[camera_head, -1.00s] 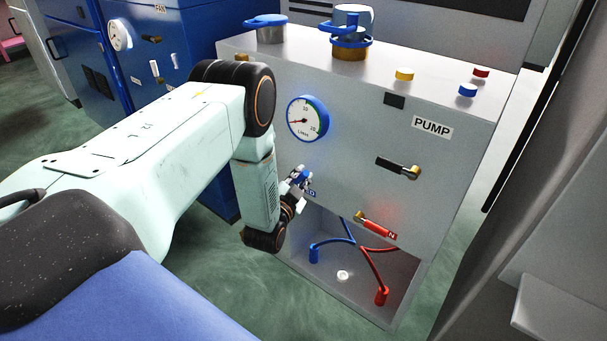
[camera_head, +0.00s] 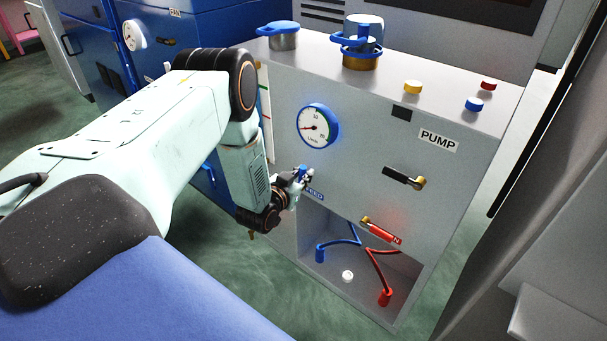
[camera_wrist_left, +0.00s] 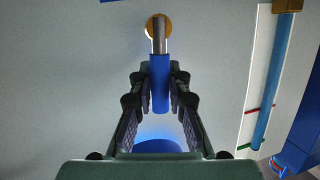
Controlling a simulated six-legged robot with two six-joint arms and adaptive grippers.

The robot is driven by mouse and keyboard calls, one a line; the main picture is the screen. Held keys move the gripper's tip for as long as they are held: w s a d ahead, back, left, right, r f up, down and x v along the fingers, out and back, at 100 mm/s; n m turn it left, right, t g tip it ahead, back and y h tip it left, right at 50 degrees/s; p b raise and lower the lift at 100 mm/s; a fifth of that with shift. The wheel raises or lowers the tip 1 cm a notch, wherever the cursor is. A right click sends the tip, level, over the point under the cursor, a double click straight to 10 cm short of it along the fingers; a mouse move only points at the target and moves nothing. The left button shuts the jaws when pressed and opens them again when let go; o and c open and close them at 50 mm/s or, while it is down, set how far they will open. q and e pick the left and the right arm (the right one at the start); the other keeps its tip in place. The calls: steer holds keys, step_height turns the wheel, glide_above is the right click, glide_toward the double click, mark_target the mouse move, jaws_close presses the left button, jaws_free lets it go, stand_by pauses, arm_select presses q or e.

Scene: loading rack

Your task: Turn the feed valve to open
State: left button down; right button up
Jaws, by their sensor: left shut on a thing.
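The feed valve's blue handle (camera_wrist_left: 160,84) has a metal stem and a brass pivot (camera_wrist_left: 158,27) on the grey pump panel. In the left wrist view the handle lies between the two fingers of my left gripper (camera_wrist_left: 160,98), which is shut on it. In the head view my left gripper (camera_head: 299,175) is at the panel, below the round gauge (camera_head: 317,126); the blue FEED label (camera_head: 315,195) shows just under it. The fingers and wrist partly hide the valve there. The gauge needle points left, at the low end. My right gripper is out of view.
A black-handled valve (camera_head: 404,178) and a red-handled valve (camera_head: 381,230) sit to the right on the panel. Below is a recess (camera_head: 400,265) with blue and red hoses. A sight tube (camera_wrist_left: 272,85) stands beside the valve. Grey structure fills the right side.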

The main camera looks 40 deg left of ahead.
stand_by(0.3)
arm_select(q)
steer(key=c, duration=1.3)
jaws_free()
steer(key=shift+s, duration=0.1)
steer(key=v, duration=1.2)
